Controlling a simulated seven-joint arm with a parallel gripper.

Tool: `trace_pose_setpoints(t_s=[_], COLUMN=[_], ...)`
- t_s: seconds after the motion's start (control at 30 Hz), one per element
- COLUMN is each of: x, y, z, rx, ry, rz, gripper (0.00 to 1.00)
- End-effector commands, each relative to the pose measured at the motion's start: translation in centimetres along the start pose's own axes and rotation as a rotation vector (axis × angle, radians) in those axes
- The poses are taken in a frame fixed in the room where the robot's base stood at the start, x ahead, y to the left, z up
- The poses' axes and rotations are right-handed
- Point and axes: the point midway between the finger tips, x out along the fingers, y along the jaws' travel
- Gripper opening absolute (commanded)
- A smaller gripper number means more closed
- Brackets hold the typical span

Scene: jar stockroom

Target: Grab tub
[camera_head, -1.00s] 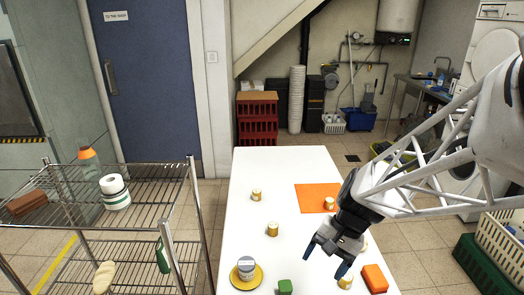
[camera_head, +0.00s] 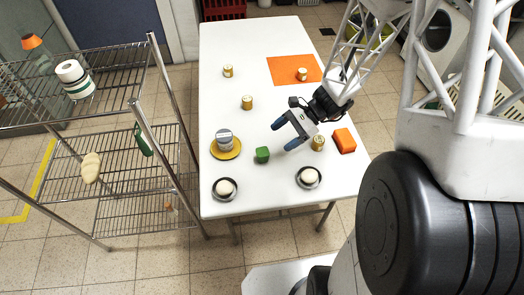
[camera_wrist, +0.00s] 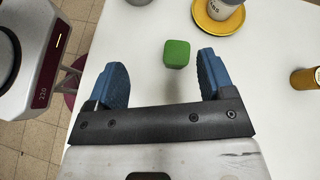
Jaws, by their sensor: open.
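The grey-white tub (camera_head: 224,139) stands upright on a yellow saucer (camera_head: 238,152) at the left side of the white table. In the wrist view the tub (camera_wrist: 232,2) shows at the top edge, partly cut off, on its saucer (camera_wrist: 203,24). My gripper (camera_head: 285,134) is open and empty above the table, to the right of the tub and apart from it. In the wrist view its blue fingers (camera_wrist: 160,80) are spread, with a green cube (camera_wrist: 177,54) beyond them.
The green cube (camera_head: 262,154) sits between tub and gripper. Small gold-banded cans (camera_head: 247,103) and an orange block (camera_head: 345,141) stand around. Two dark dishes with white balls (camera_head: 225,188) (camera_head: 308,177) lie near the front edge. A wire rack (camera_head: 150,110) stands left of the table.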

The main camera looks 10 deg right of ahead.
Motion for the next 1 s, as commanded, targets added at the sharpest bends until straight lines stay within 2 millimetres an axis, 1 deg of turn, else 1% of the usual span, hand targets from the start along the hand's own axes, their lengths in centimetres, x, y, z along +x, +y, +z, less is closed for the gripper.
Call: trace_pose_setpoints(t_s=[0.03, 0.2, 0.3, 0.4, 0.57, 0.87, 1.0], x=[0.4, 1.4, 1.8, 2.1, 2.3, 2.3, 2.7], y=[-0.1, -0.6, -0.8, -0.9, -1.0, -1.0, -1.1], z=[-1.0, -3.9, -5.1, -5.9, -6.5, -6.5, -6.4], rx=[0.033, 0.131, 0.175, 0.204, 0.224, 0.224, 0.224], ry=[-0.022, -0.087, -0.116, -0.135, -0.147, -0.147, -0.147], rz=[-0.016, -0.074, -0.100, -0.118, -0.132, -0.132, -0.131], gripper=[0.75, 0.75, 0.75, 0.75, 0.75, 0.75, 0.75])
